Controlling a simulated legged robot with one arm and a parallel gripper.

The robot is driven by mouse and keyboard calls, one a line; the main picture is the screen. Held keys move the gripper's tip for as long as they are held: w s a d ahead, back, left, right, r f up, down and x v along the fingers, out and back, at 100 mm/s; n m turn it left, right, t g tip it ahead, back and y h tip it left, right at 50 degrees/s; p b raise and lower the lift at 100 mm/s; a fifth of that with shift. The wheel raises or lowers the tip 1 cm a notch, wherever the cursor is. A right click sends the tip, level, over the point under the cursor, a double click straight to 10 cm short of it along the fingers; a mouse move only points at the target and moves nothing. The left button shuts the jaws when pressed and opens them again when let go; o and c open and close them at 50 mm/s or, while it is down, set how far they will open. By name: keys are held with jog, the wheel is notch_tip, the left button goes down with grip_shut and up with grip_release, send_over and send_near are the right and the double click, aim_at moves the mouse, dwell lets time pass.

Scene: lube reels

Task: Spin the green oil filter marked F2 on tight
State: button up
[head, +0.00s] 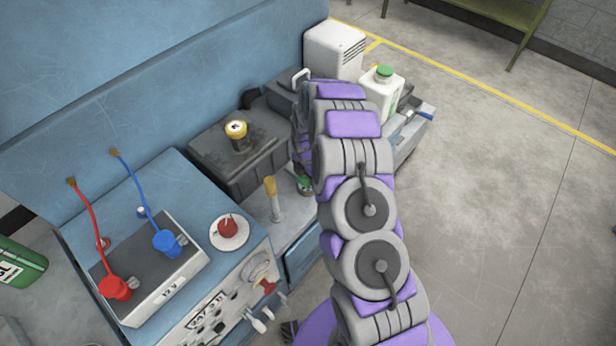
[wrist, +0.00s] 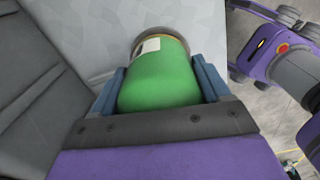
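The green oil filter (wrist: 160,82) is a green cylinder with a pale label near its far end and a brownish metal rim there. In the wrist view it fills the gap between the blue-grey fingers of my gripper (wrist: 160,75). Both fingers lie against its sides, and my gripper looks shut on it. No F2 mark is readable. In the head view my arm hides most of my gripper. A small green-topped object (head: 304,184) shows just left of my arm and may be this filter. I cannot tell whether its far end touches anything.
A dark box (head: 215,165) with a yellow-capped part (head: 237,130) stands left of my arm. A yellow-topped cylinder (head: 271,187) stands close by. A white jug (head: 382,92) with a green cap is behind my arm. The floor at right is clear.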

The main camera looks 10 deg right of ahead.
jog(key=shift+a, duration=0.1)
jog(key=c, duration=0.5)
jog(key=m+p, duration=0.1)
jog(key=m, duration=0.1)
jog(key=shift+s+r+m+p, duration=0.1)
jog(key=shift+s+m+p, duration=0.05)
jog(key=shift+m+p, duration=0.6)
jog(key=shift+m, duration=0.85)
jog(key=o, duration=1.3)
jog(key=shift+a, duration=0.15)
